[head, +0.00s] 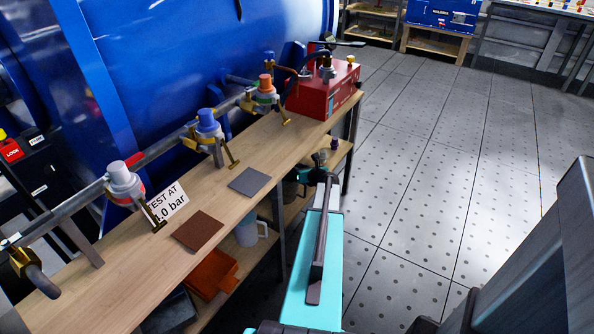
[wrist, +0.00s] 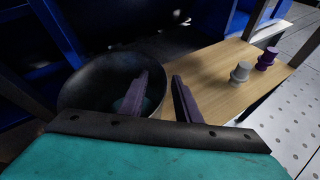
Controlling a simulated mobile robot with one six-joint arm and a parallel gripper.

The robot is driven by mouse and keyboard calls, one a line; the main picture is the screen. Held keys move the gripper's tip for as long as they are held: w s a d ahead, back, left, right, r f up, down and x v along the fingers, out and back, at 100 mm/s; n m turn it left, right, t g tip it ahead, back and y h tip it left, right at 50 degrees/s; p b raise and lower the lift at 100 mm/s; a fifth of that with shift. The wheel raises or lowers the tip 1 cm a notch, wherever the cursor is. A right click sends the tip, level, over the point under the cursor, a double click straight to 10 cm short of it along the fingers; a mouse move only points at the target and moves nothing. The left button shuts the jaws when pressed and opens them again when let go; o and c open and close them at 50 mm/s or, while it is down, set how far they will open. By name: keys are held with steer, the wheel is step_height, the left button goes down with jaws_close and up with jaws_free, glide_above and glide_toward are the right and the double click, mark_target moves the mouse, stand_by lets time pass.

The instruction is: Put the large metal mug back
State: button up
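A large dark metal mug (wrist: 85,88), seen into its open mouth, fills the left middle of the wrist view on the wooden lower shelf (wrist: 210,62). My gripper (wrist: 160,76) is open at the mug's right rim. The left finger shows over the mouth and the right finger is outside, over the shelf; I cannot tell if either touches. In the head view my gripper (head: 320,160) reaches under the bench top, where the mug is mostly hidden.
A grey stepped piece (wrist: 240,72) and a purple one (wrist: 267,58) stand on the shelf to the right. In the head view a pale mug (head: 246,229) and an orange bin (head: 211,274) are nearer on the shelf. The bench top (head: 125,272) overhangs. The floor (head: 420,190) right is clear.

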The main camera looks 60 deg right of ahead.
steer(key=v, duration=1.2)
stand_by(0.4)
stand_by(0.6)
steer(key=shift+s, duration=0.1)
